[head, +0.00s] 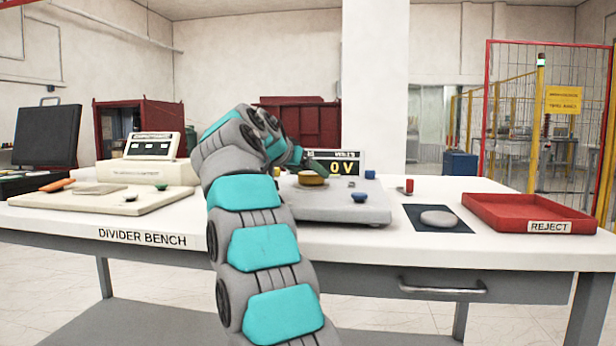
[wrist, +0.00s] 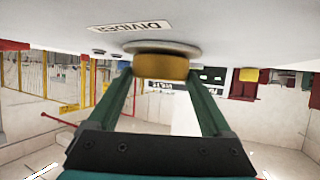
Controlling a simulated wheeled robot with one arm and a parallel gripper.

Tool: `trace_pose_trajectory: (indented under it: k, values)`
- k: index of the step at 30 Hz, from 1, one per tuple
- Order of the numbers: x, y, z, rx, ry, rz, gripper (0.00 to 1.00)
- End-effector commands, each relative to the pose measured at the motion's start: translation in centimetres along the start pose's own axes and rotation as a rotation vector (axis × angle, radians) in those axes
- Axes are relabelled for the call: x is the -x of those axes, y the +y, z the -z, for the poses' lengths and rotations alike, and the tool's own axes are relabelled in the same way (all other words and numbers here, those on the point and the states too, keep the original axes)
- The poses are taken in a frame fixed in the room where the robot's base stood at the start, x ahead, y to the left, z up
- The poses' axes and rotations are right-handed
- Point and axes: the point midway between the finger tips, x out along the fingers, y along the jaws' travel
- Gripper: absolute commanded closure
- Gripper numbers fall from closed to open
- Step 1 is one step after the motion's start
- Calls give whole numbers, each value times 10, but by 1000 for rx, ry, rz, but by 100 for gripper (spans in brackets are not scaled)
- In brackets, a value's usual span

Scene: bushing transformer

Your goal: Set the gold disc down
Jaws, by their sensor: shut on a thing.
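The gold disc (head: 312,178) is over the grey divider unit (head: 335,207) in the middle of the bench. In the wrist view, which is upside down, the gold disc (wrist: 160,67) sits between the fingertips of my gripper (wrist: 160,80). My gripper is shut on it. A pale round plate (wrist: 160,47) lies directly under the disc on the unit, by the DIVIDER label. Disc and plate look touching or nearly so; I cannot tell if the plate bears its weight. My arm hides part of the unit in the head view.
A display reading 0 V (head: 343,163) stands behind the unit. A grey disc (head: 439,218) lies on a dark mat (head: 415,212). The red REJECT tray (head: 485,212) is empty at the right. A cream instrument (head: 145,173) stands left.

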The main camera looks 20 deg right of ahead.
Motion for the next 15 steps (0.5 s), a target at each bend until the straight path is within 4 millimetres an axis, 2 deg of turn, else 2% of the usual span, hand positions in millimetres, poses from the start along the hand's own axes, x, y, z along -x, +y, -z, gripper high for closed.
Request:
trace_pose_trajectory:
  k: [13, 14, 15]
  values:
    - [-2, 0, -4, -1, 2, 1, 94]
    - [-1, 0, -3, -1, 1, 1, 13]
    - [-1, 0, -2, -1, 2, 1, 9]
